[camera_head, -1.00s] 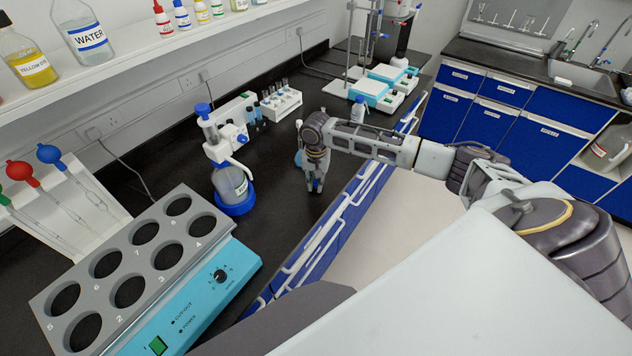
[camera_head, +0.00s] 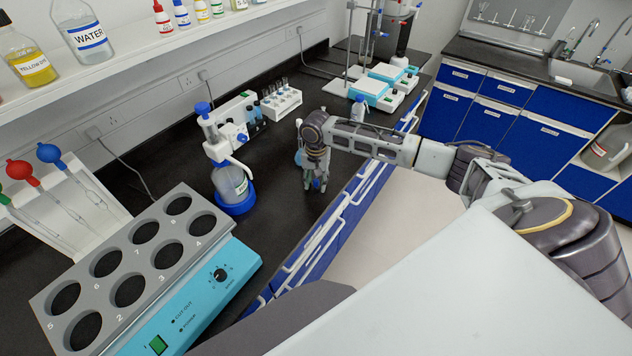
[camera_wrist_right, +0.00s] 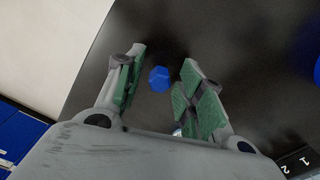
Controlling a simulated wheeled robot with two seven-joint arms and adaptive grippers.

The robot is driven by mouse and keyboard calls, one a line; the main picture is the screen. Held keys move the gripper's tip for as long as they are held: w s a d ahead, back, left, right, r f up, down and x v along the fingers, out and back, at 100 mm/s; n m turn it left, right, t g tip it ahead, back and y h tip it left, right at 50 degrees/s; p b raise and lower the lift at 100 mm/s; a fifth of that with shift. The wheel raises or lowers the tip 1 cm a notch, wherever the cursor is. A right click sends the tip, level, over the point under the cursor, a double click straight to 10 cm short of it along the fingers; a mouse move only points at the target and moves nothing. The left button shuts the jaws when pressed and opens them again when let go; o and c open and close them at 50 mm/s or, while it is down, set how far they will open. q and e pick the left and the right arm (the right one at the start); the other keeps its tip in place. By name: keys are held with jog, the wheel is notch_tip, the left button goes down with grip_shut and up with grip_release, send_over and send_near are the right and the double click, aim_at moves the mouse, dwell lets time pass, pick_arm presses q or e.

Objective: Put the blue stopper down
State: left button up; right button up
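The blue stopper (camera_wrist_right: 159,78) shows in the right wrist view as a small faceted blue piece over the black bench top. It is between the green-padded fingers of my right gripper (camera_wrist_right: 160,88), with a visible gap on each side. My right gripper is open and points down. In the head view my right gripper (camera_head: 316,183) is low over the bench near its front edge, and I cannot make out the stopper there. My left gripper is not in view.
A bottle with a blue base (camera_head: 232,186) stands left of the gripper. A piece of glassware with blue in it (camera_head: 298,157) is partly hidden behind the gripper. A tube rack (camera_head: 281,103) stands farther back. A teal heating block (camera_head: 190,300) fills the near left.

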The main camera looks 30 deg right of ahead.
aim_at(316, 180)
notch_tip(316, 180, up, 12)
jog(key=shift+b, duration=0.3)
dwell(0.3)
jog(key=shift+f, duration=0.1)
dwell(0.4)
